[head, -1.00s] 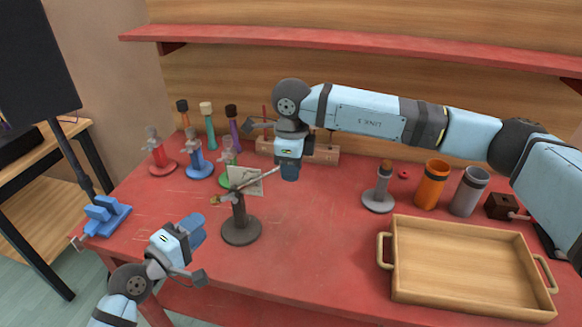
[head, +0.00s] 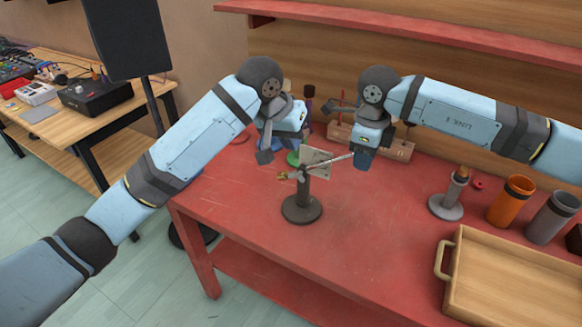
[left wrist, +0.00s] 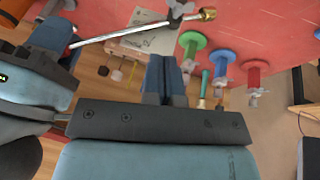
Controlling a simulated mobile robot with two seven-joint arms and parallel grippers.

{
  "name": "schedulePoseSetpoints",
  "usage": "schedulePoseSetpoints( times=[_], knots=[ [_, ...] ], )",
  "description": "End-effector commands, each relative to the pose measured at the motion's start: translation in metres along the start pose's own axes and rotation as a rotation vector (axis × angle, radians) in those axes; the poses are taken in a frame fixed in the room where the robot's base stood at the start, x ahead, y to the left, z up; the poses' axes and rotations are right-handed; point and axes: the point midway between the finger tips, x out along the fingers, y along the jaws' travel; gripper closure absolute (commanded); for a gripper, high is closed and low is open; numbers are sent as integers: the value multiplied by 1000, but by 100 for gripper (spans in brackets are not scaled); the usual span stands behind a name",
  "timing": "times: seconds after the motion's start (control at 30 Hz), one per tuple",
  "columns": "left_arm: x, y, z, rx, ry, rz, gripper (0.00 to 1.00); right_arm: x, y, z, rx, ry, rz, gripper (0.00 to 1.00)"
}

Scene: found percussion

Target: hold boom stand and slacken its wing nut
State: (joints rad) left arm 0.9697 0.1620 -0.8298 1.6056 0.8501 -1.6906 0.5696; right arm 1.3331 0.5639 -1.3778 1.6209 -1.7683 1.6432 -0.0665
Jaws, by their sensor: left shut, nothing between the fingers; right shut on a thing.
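The boom stand (head: 302,209) has a round dark base, an upright post and a thin silver boom, with a brass-coloured piece (head: 284,176) at its left end. In the left wrist view the boom (left wrist: 110,37) crosses the top left, and the brass piece (left wrist: 208,14) is at the top. I cannot make out which part is the wing nut. My right gripper (head: 363,161) is shut on the boom's right end. My left gripper (head: 297,126) is shut and empty, above and behind the stand, apart from it. Its closed fingers show in the left wrist view (left wrist: 167,75).
A wooden tray (head: 530,290), an orange cup (head: 510,202), a grey cup (head: 552,217) and a small grey stand (head: 446,205) are at the right. Green (left wrist: 191,42), blue (left wrist: 222,59) and red (left wrist: 257,68) stands are near my left gripper. The table's front is clear.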

Motion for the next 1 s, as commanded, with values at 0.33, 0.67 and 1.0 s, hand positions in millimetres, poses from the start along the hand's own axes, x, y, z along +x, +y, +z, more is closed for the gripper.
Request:
schedulePoseSetpoints(
  times=[0.33,0.67,1.0],
  knots=[
    [-27,-10,-9,64,-87,-180,100,0,0,0,0,0,0,100],
    [33,-21,-4,62,-88,-179,100,0,0,0,0,0,0,100],
    [90,-32,8,63,-87,-177,100,0,0,0,0,0,0,100]
  ],
)
